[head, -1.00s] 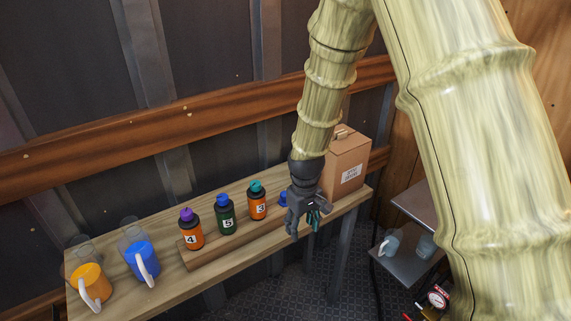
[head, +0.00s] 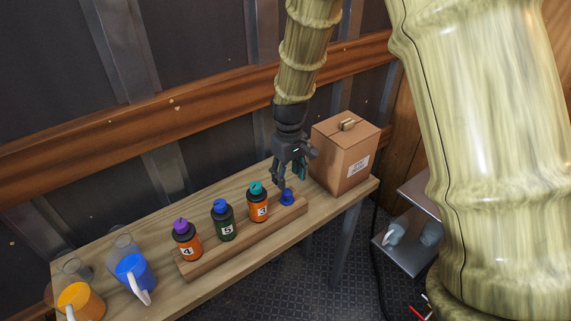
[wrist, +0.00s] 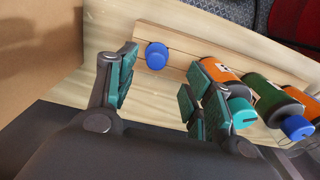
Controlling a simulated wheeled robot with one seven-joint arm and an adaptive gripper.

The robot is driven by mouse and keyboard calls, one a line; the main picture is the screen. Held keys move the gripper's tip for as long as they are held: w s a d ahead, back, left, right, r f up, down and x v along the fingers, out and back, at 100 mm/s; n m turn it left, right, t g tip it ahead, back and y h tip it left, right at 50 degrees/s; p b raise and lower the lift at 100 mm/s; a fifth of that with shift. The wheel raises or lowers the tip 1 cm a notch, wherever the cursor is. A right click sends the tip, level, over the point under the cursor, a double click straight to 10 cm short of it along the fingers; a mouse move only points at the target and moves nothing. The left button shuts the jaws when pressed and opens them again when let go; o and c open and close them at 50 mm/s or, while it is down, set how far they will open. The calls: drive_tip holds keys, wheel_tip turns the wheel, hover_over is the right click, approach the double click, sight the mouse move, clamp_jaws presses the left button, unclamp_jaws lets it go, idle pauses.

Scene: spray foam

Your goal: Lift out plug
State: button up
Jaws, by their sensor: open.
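A small blue plug (head: 287,197) sits in the right end of the wooden rack (head: 226,247) on the bench. It also shows in the wrist view (wrist: 156,56), ahead of and between my fingers. My gripper (head: 288,182) is open and empty, pointing down just above the plug. In the wrist view my gripper (wrist: 155,88) has its teal finger pads apart, with the plug a little beyond the tips. Whether a fingertip touches the plug cannot be told.
Bottle 3 (head: 258,206) stands close left of the plug, then bottle 5 (head: 224,224) and bottle 4 (head: 187,243). A cardboard box (head: 340,158) stands close on the right.

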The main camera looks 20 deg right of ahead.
sight(287, 192)
drive_tip(key=f, duration=0.1)
drive_tip(key=w+f, duration=0.1)
drive_tip(key=f, duration=0.1)
drive_tip(key=w+f+p, duration=0.1)
drive_tip(key=shift+f, duration=0.6)
drive_tip(key=shift+s+f+p, duration=0.45)
drive_tip(key=shift+s+f, duration=0.05)
drive_tip(key=shift+f, duration=0.4)
drive_tip(key=shift+w+f, duration=0.25)
drive_tip(key=shift+f, duration=0.6)
drive_tip(key=shift+s, duration=0.2)
drive_tip(key=shift+c, duration=0.2)
